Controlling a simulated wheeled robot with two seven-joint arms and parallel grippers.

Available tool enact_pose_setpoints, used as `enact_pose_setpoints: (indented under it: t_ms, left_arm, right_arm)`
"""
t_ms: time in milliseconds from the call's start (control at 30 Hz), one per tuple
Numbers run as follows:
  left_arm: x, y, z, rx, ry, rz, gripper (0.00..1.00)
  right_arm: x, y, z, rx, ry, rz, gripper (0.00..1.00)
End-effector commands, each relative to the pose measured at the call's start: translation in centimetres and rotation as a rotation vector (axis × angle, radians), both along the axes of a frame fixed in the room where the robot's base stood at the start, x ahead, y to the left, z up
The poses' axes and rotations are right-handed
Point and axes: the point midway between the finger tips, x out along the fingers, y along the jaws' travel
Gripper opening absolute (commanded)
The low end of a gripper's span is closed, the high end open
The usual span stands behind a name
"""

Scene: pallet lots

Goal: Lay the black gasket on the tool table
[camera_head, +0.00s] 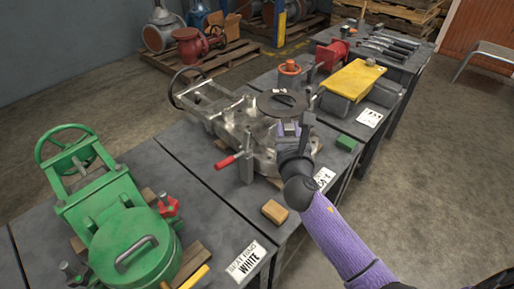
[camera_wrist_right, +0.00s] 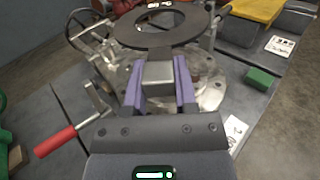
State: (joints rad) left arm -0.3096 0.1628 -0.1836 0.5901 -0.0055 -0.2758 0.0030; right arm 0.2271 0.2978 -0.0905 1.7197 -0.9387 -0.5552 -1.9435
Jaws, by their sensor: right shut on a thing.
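The black gasket (camera_head: 266,106) is a flat dark ring above the grey metal valve body (camera_head: 237,128) on the middle table. It also shows in the right wrist view (camera_wrist_right: 130,33), with its open centre visible. My right gripper (camera_head: 291,128) is shut on a grey block-like tab at the gasket's near edge; the purple fingers flank it in the wrist view (camera_wrist_right: 159,77). The ring looks held over the valve, but whether it touches is unclear. The tool table (camera_head: 403,65) stands at the back right with several dark-handled tools. My left gripper is not in view.
A green valve (camera_head: 125,245) stands on the near-left table. A yellow-covered item (camera_head: 353,80) and a red spool-like part (camera_head: 331,55) stand between the valve and the tool table. A red-handled lever (camera_head: 228,161), tan block (camera_head: 274,211) and green block (camera_head: 346,143) are nearby.

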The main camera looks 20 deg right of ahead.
Motion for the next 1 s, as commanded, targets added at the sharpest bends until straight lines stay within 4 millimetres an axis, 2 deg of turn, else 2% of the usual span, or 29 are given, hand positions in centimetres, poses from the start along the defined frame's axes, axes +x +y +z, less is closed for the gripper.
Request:
enact_pose_setpoints:
  t_ms: [300,467,500,700,833,867,1000]
  left_arm:
    - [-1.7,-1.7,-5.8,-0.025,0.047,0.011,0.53]
    - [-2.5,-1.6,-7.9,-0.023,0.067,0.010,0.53]
    - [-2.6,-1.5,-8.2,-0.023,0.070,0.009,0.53]
    - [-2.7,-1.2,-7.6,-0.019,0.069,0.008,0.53]
    - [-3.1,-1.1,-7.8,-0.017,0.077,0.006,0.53]
    - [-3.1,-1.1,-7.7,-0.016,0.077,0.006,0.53]
    - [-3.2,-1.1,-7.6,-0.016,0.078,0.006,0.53]
  right_arm:
    - [0.2,-0.2,-7.6,-0.001,0.009,-0.006,0.00]
    - [0.1,-0.2,-10.5,0.000,0.009,-0.005,0.00]
    - [0.1,-0.2,-10.8,0.000,0.007,-0.005,0.00]
    - [0.1,-0.2,-10.0,-0.002,0.001,-0.005,0.00]
    - [0.1,-0.2,-10.4,-0.001,0.002,-0.004,0.00]
    - [0.1,-0.2,-10.4,-0.001,0.001,-0.004,0.39]
    - [0.1,-0.2,-10.3,-0.001,0.000,-0.004,0.69]
